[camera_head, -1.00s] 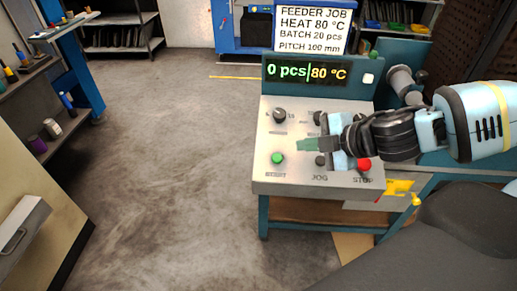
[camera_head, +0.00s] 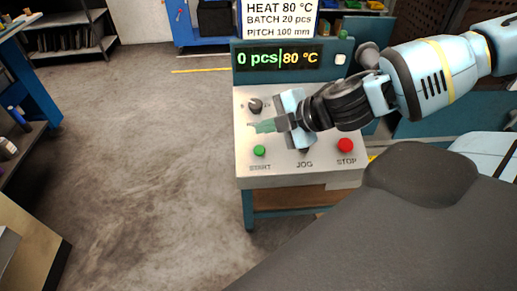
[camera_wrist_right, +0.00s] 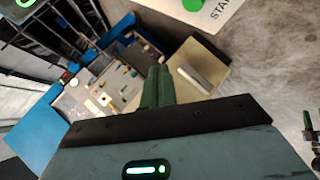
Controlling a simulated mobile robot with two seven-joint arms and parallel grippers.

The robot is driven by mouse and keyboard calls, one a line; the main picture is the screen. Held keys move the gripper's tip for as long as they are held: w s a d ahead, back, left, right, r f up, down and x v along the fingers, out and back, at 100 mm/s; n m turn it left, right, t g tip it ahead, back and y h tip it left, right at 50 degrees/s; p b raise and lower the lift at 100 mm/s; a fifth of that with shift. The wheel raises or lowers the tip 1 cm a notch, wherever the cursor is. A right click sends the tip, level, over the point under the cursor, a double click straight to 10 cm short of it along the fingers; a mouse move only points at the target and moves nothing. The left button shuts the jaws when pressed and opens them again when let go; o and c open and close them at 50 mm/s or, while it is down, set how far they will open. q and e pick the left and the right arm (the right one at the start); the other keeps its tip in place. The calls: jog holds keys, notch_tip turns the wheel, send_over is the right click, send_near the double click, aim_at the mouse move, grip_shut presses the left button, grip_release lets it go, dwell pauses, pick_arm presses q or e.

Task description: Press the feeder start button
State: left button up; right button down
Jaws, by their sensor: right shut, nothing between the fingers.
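The green START button (camera_head: 259,150) is at the left front of the feeder's sloped grey control panel (camera_head: 285,171). In the wrist view the green button (camera_wrist_right: 192,5) is cut by the top edge, with part of its label beside it. My right gripper (camera_head: 264,127) is shut and empty. Its green fingertips are above the panel, just above the START button in the head view, apart from it. The wrist view shows the closed fingers (camera_wrist_right: 157,87). My left gripper is out of view.
The red STOP button (camera_head: 345,145) is at the panel's right front, the dark JOG button (camera_head: 304,149) between. A black knob (camera_head: 255,105) sits behind. The display (camera_head: 278,58) reads 0 pcs and 80 °C. Open floor (camera_head: 150,150) lies left of the panel.

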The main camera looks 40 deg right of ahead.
aim_at(259, 151)
jog(key=f+b, duration=0.1)
jog(key=f, duration=0.1)
jog(key=w+d+f+b, duration=0.1)
jog(key=f+b, duration=0.1)
jog(key=f, duration=0.1)
jog(key=w+f+b, duration=0.1)
jog(key=f+b, duration=0.1)
jog(key=f, duration=0.1)
jog(key=shift+d, duration=0.2)
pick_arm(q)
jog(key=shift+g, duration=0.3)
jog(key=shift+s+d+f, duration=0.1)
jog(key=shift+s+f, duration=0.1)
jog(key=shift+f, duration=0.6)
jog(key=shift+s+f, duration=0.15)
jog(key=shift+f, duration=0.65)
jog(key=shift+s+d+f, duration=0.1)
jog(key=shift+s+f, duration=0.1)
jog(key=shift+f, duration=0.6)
pick_arm(e)
jog(key=shift+w, duration=0.1)
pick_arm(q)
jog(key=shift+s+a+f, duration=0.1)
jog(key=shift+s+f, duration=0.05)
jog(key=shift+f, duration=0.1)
pick_arm(e)
jog(key=shift+f, duration=0.15)
